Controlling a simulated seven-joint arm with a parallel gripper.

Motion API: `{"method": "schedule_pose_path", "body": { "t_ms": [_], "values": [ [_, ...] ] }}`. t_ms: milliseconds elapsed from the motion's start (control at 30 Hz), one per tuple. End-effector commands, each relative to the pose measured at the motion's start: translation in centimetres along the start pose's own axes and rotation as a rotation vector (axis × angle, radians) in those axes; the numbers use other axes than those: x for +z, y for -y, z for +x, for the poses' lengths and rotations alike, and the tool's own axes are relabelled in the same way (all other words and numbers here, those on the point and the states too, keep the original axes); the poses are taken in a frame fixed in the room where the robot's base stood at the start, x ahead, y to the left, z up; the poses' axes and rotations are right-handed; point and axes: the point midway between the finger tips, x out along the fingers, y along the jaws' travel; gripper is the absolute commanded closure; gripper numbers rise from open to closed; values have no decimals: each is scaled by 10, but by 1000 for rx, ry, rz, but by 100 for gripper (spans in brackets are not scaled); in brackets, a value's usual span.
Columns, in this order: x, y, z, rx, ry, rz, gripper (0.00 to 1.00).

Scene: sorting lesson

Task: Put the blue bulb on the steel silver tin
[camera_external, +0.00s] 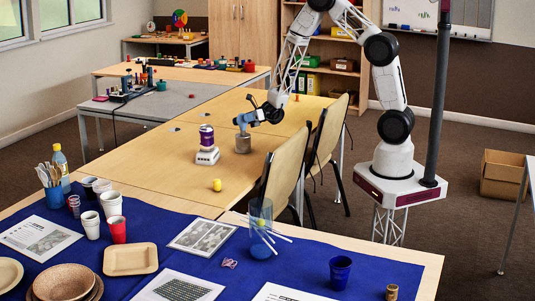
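A grey, silver-looking tin (243,145) stands upright on the wooden table, right of a purple can. My gripper (241,124) is directly above the tin, reaching in from the right. A small light-blue shape (243,118) shows at the gripper's end, just over the tin. It may be the blue bulb, but it is too small to tell it apart from the fingers. I cannot tell whether the fingers are open or shut, or whether anything touches the tin's top. No other blue bulb is clearly visible.
A yellow ball (217,185) lies nearer the front. Chairs (281,172) stand along the table's right side. The blue-covered table (215,270) in front holds cups, plates and papers.

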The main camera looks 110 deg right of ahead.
Motion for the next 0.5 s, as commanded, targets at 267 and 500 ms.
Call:
{"method": "schedule_pose_path", "body": {
  "t_ms": [267,500],
  "values": [
    [1,0,0,0,0,0,15],
    [3,-1,-9,-2,1,0,15]
  ]
}}
